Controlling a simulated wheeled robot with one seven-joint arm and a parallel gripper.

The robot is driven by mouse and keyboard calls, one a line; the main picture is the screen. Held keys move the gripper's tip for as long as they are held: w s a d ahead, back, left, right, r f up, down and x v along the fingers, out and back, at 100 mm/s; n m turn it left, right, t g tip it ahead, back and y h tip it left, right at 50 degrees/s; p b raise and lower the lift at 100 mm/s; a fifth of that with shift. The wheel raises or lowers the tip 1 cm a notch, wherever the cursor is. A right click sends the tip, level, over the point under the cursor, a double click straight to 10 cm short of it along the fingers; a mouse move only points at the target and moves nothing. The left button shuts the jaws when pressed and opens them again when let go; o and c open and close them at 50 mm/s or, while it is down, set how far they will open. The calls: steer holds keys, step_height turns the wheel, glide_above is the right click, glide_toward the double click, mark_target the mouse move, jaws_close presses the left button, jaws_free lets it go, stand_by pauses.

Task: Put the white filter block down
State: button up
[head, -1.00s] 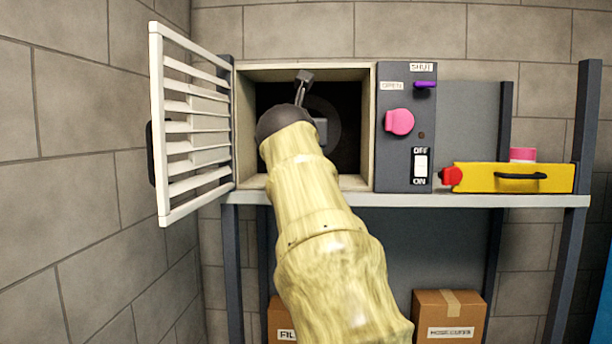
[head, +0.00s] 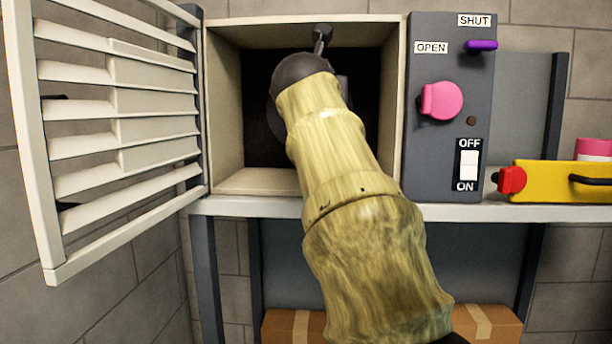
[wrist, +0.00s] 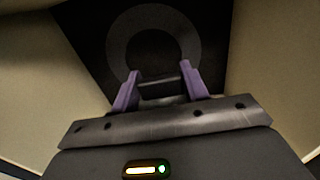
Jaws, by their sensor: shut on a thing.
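My gripper (wrist: 160,88) is inside the open duct box (head: 223,110), in front of its dark back with a grey ring (wrist: 122,38). In the wrist view its two purple fingers are shut on a dark, bar-like thing (wrist: 158,87) between their tips. It is in shadow, and I cannot tell whether it is the filter block. No clearly white block shows in either view. In the head view my own arm hides the fingers and what they hold.
The slatted white door (head: 45,170) stands open at the left. A grey panel (head: 440,165) with a pink knob (head: 441,101), purple lever (head: 481,45) and white switch (head: 468,165) is on the right. A yellow case (head: 550,182) lies on the shelf (head: 390,209). A cardboard box (head: 290,327) is below.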

steer(key=shift+w, duration=0.55)
steer(key=shift+s+r, duration=0.1)
steer(key=shift+s, duration=0.25)
step_height(320, 180, down, 5)
steer(key=b, duration=0.3)
steer(key=shift+w+a, duration=0.1)
steer(key=shift+f, duration=0.45)
steer(key=shift+f, duration=0.15)
step_height(320, 180, down, 3)
steer(key=shift+r+b, duration=0.1)
steer(key=shift+b, duration=0.8)
steer(key=shift+f, duration=0.55)
